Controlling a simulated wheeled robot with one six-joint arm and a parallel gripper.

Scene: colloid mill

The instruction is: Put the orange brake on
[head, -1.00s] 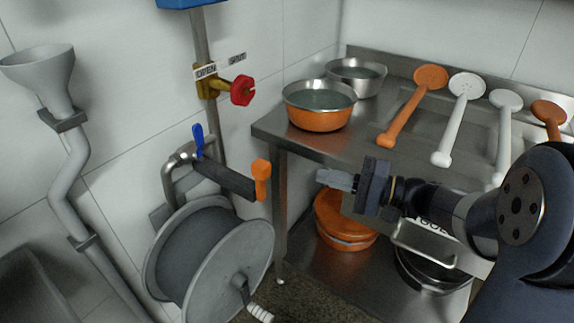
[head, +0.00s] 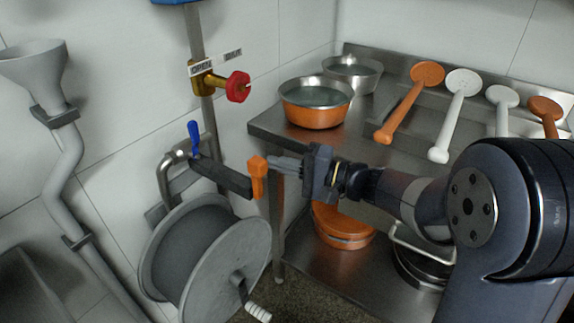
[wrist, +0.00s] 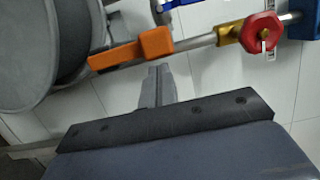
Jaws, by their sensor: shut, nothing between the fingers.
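The orange brake (head: 258,178) is an upright orange piece at the right end of a dark grey bar (head: 222,177) above the hose reel. My gripper (head: 274,162) is shut and empty, its fingertips just right of the brake's upper part in the head view. In the wrist view the brake (wrist: 132,49) lies just beyond my shut fingertips (wrist: 158,70). I cannot tell whether they touch it.
The grey reel (head: 232,265) sits below the brake. A blue lever (head: 194,138) and a red valve knob (head: 238,87) are close by. A steel table (head: 352,145) with an orange bowl (head: 315,116) and several ladles stands at the right.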

